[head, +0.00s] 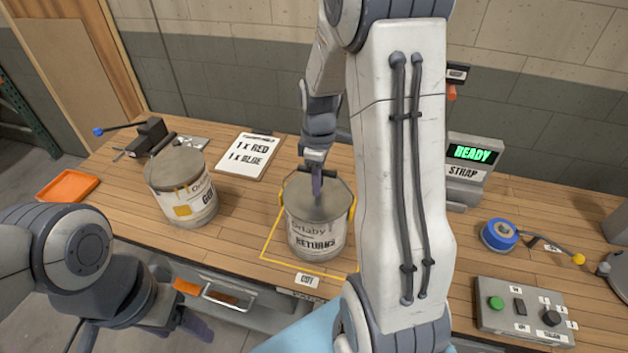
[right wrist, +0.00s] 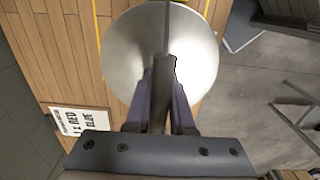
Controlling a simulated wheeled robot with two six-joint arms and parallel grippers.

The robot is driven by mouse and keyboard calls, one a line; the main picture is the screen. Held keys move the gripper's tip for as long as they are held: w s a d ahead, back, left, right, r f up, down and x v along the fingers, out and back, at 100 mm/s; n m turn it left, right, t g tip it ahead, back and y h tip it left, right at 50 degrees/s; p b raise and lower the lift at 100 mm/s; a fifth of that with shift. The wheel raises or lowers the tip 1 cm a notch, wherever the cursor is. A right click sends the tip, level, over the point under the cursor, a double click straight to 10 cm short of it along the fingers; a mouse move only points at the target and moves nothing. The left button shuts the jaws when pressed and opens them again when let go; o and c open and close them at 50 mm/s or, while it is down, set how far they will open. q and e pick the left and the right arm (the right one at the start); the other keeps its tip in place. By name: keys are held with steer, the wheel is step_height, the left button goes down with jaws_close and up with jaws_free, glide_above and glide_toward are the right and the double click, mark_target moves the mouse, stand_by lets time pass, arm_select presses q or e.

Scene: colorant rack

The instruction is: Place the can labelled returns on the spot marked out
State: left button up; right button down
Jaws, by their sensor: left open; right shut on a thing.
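The can labelled returns (head: 318,238) is a pale metal can. It is upright inside a yellow outline (head: 268,244) on the bench, with a tag reading OUT (head: 307,280) at the front edge. I cannot tell whether its base touches the bench. My right gripper (head: 317,185) is above the can, shut on its handle. In the right wrist view, its fingers (right wrist: 160,100) close on the dark handle over the round grey lid (right wrist: 125,50). My right arm hides part of the outline's right side. My left gripper (head: 195,325) is open and empty, low at the left.
Another can (head: 182,190) with a yellow square stands to the left, near a clipboard (head: 248,155). An orange tray (head: 67,187) lies far left. A READY display (head: 473,155), a blue tape roll (head: 499,235) and a button box (head: 522,310) are at the right.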

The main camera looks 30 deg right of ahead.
steer(key=c, duration=0.8)
jaws_free()
steer(key=shift+f, duration=0.1)
steer(key=shift+o, duration=0.2)
step_height(320, 180, up, 11)
steer(key=shift+r+b, duration=0.2)
steer(key=shift+b, duration=0.45)
steer(key=shift+r, duration=0.4)
